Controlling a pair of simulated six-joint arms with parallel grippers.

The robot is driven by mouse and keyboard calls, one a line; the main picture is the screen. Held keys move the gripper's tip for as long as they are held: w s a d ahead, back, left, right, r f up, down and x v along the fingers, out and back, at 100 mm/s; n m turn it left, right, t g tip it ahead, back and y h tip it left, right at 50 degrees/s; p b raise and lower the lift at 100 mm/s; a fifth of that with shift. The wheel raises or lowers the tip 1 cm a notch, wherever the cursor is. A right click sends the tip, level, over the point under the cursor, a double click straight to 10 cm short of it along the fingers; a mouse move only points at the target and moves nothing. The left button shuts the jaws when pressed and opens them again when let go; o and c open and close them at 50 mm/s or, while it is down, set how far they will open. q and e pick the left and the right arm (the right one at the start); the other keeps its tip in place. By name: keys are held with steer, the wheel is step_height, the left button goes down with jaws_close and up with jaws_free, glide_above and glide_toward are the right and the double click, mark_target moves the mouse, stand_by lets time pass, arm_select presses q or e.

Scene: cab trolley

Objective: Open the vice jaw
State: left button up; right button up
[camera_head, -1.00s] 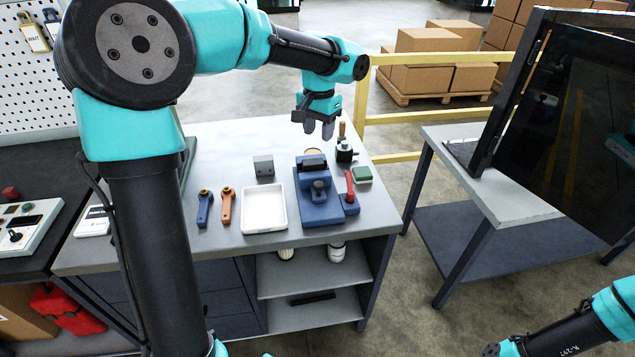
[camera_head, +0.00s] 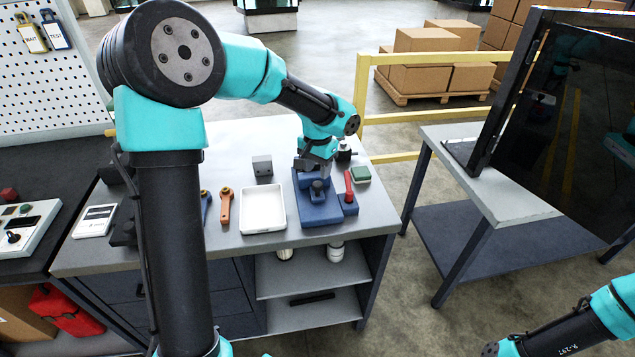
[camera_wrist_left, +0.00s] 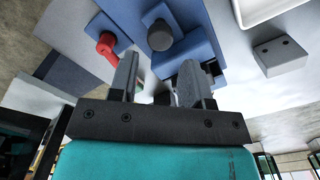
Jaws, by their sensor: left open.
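The blue vice (camera_head: 321,212) stands on the grey workbench, with a dark round knob (camera_head: 318,187) on its front part. The vice also shows in the left wrist view (camera_wrist_left: 203,45), with the knob (camera_wrist_left: 160,36) just beyond the fingers. A red lever (camera_head: 349,185) stands on a small blue block at the vice's right side. My left gripper (camera_head: 313,166) is over the back part of the vice and hides the jaw there. In the left wrist view its fingers (camera_wrist_left: 160,78) are apart, with nothing clearly held between them. Whether they touch the vice I cannot tell.
A white tray (camera_head: 263,228) is left of the vice, a grey block (camera_head: 262,166) behind the tray. An orange-handled tool (camera_head: 226,208) lies further left. A green block (camera_head: 361,174) and a dark holder (camera_head: 343,150) stand close on the right. A yellow rail (camera_head: 400,117) runs behind.

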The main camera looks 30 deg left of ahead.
mark_target(318, 184)
arm_select(q)
steer(key=shift+f, duration=2.8)
steer(key=shift+c, duration=0.2)
jaws_close()
